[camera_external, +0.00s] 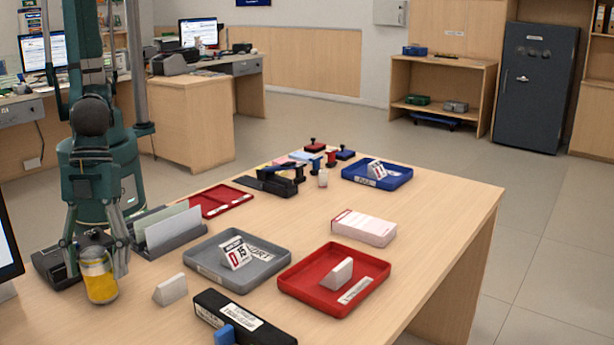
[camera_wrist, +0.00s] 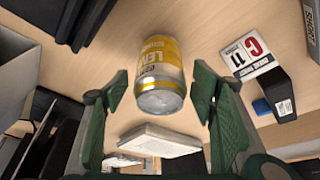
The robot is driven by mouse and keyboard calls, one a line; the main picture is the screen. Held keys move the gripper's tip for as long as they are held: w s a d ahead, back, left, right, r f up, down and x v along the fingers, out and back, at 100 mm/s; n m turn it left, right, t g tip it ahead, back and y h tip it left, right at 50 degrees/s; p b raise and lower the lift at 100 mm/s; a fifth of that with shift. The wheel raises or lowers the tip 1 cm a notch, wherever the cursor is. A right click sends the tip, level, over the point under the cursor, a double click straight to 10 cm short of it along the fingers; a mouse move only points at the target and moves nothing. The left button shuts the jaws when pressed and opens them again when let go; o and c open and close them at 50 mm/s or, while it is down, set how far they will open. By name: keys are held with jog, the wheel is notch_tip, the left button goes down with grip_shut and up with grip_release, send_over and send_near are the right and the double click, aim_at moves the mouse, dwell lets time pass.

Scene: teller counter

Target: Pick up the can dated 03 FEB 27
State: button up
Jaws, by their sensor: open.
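A yellow can (camera_external: 100,280) with a silver end stands on the counter at the lower left of the outside view. In the wrist view the can (camera_wrist: 163,62) shows yellow and white lettering, partly readable as "LEM". I cannot read a date on it. My gripper (camera_external: 97,262) is open and points down over the can, with its fingers at either side of the can's upper part. In the wrist view the green fingertips (camera_wrist: 160,92) flank the near silver end, with gaps visible on both sides.
A white card stand (camera_external: 170,290) is right of the can. A grey tray (camera_external: 205,272) holds a "D 15" card (camera_external: 235,252); a red tray (camera_external: 290,285) holds another stand. A black stamp-like block (camera_external: 240,318) lies in front. A file holder (camera_external: 168,235) is close behind my gripper.

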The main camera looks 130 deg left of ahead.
jog(key=shift+c, duration=0.6)
jog(key=c, duration=1.1)
jog(key=shift+o, duration=0.2)
jog(key=shift+r, duration=0.1)
jog(key=shift+r+p, duration=0.9)
jog(key=shift+r, duration=4.05)
